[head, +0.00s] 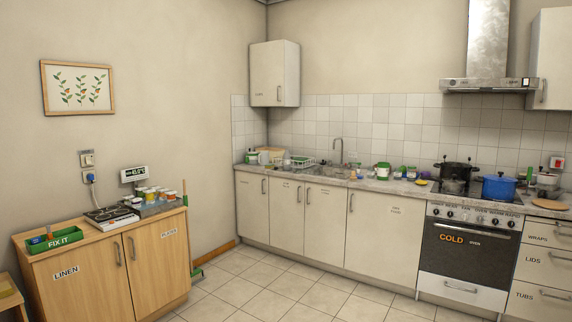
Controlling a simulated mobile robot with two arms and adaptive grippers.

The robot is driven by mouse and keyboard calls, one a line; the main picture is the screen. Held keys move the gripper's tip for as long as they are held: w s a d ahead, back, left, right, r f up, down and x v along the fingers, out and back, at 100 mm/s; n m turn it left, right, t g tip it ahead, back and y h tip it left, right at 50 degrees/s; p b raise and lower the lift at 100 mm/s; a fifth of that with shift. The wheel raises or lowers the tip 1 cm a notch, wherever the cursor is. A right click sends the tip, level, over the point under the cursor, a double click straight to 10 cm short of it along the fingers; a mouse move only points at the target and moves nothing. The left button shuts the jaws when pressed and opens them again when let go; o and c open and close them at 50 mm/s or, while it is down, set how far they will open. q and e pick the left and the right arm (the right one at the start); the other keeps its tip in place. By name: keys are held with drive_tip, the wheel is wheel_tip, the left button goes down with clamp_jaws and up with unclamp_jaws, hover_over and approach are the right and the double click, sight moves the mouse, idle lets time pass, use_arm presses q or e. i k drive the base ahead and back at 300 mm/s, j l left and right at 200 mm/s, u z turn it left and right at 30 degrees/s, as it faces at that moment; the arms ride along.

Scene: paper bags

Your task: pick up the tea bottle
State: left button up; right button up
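I cannot pick out a tea bottle for certain. Small green and white containers stand on the kitchen counter in the head view, one white with a green top (383,172) left of the stove and another (251,157) at the counter's left end. They are too small to read. Several small jars (152,193) with coloured lids stand in a grey rack on the wooden cabinet at the left. Neither of my grippers shows in the head view.
The wooden cabinet (150,262) stands at the left with a green FIX IT tray (55,241) on top. The counter (330,176) runs along the back wall to the stove (466,252), which bears a blue pot (499,188) and a dark pot. The tiled floor (282,290) is clear.

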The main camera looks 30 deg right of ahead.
sight(286, 156)
drive_tip(key=i+l+z, duration=0.75)
drive_tip(key=i, duration=0.3)
drive_tip(key=i+l+z, duration=0.3)
drive_tip(key=i, duration=0.3)
drive_tip(key=i+z, duration=0.3)
drive_tip(key=i, duration=2.05)
drive_tip(key=i+u, duration=0.15)
drive_tip(key=i, duration=0.5)
drive_tip(key=i+l+u, duration=0.1)
drive_tip(key=i, duration=0.55)
drive_tip(key=i+j+z, duration=0.15)
drive_tip(key=i+j, duration=0.15)
drive_tip(key=i+j+z, duration=0.15)
drive_tip(key=i+j, duration=0.15)
drive_tip(key=i+j+z, duration=0.15)
drive_tip(key=j, duration=0.35)
drive_tip(key=i+j+z, duration=0.15)
drive_tip(key=i+j, duration=0.15)
drive_tip(key=j, duration=0.15)
